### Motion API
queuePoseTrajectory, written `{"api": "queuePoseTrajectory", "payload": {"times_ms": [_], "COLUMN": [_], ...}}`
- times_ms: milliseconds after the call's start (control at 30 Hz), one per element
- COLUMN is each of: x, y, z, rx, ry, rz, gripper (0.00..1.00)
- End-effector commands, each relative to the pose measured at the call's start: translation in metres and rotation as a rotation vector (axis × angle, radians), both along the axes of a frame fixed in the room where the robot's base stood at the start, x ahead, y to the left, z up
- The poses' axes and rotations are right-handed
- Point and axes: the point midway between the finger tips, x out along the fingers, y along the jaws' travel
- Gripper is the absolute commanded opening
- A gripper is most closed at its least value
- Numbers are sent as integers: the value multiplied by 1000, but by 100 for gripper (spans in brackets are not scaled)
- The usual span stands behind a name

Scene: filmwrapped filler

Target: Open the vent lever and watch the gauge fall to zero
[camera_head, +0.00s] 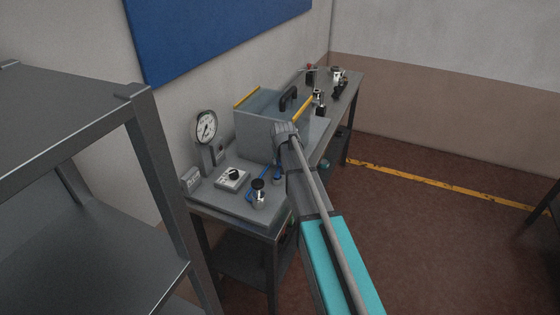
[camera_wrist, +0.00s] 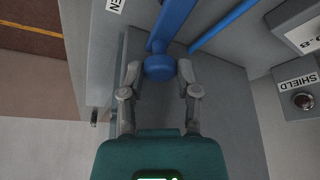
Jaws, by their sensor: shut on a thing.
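The pressure gauge (camera_head: 206,127), a white dial on a grey post, stands at the bench's left end in the head view; its needle is too small to read exactly. In the wrist view a blue lever (camera_wrist: 172,22) with a round blue knob (camera_wrist: 160,68) runs up from between my fingers. My gripper (camera_wrist: 160,76) is shut on the knob, one finger on each side. A label beside the lever shows only the letters "EN". In the head view my arm hides most of the gripper and the lever.
A clear-sided box with yellow edges (camera_head: 245,97) stands mid-bench. A white switch box (camera_head: 232,178) is near the gauge. A dark shelf (camera_head: 70,120) rises at left. Floor to the right is open.

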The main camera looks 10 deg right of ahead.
Motion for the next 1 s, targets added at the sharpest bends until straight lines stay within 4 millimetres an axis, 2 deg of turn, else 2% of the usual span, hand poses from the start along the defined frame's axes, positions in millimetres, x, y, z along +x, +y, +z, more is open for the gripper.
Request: {"api": "queuePoseTrajectory", "payload": {"times_ms": [300,667,700,733,1000], "x": [-4,-5,-5,-5,-4], "y": [-5,-6,-6,-6,-6], "z": [0,0,0,0,0], "rx": [0,1,1,1,0], "ry": [2,2,2,2,1], "rz": [-146,-165,-165,-165,-165], "gripper": [0,0,49,55,55]}}
